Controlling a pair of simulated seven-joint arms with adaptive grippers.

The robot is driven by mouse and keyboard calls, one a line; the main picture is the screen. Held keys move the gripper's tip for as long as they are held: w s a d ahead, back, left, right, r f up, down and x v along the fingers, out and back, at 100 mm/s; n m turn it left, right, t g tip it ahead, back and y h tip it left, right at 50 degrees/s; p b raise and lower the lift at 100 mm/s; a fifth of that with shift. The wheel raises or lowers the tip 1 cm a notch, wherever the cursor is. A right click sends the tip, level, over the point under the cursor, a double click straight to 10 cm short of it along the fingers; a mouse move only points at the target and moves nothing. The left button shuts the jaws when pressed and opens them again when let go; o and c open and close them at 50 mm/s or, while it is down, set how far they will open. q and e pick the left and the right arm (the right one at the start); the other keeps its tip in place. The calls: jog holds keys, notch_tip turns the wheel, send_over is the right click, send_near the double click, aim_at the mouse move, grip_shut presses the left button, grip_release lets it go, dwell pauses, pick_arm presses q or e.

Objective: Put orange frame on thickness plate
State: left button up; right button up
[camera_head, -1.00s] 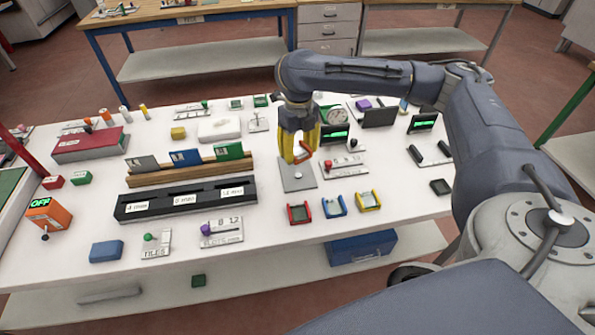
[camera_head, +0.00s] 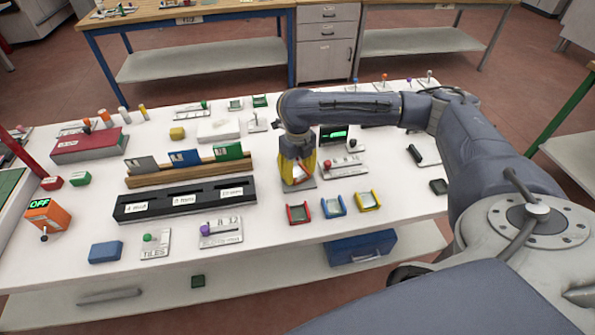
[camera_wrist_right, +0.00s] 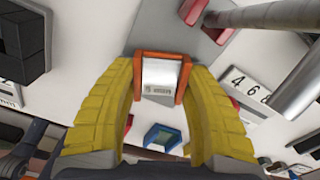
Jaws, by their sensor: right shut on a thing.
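My right gripper (camera_head: 298,178) points down over the grey thickness plate (camera_head: 301,187) in the head view. In the right wrist view, its yellow fingers (camera_wrist_right: 160,90) are shut on the sides of the orange frame (camera_wrist_right: 161,55). The frame is a U shape around a silvery, marked piece. The grey plate (camera_wrist_right: 165,25) shows behind the frame in the wrist view. In the head view, the fingers largely hide the frame and part of the plate. I cannot tell whether the frame touches the plate. My left gripper is not in view.
Red (camera_head: 298,221), blue (camera_head: 334,214) and yellow (camera_head: 367,208) frames stand just in front of the plate. The black slotted block (camera_head: 186,211) lies to the left.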

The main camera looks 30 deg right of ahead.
aim_at(297, 173)
jog(key=shift+f, duration=0.15)
jog(key=o, duration=1.2)
jog(key=shift+c, duration=0.2)
notch_tip(297, 173, up, 12)
jog(key=shift+r, duration=0.2)
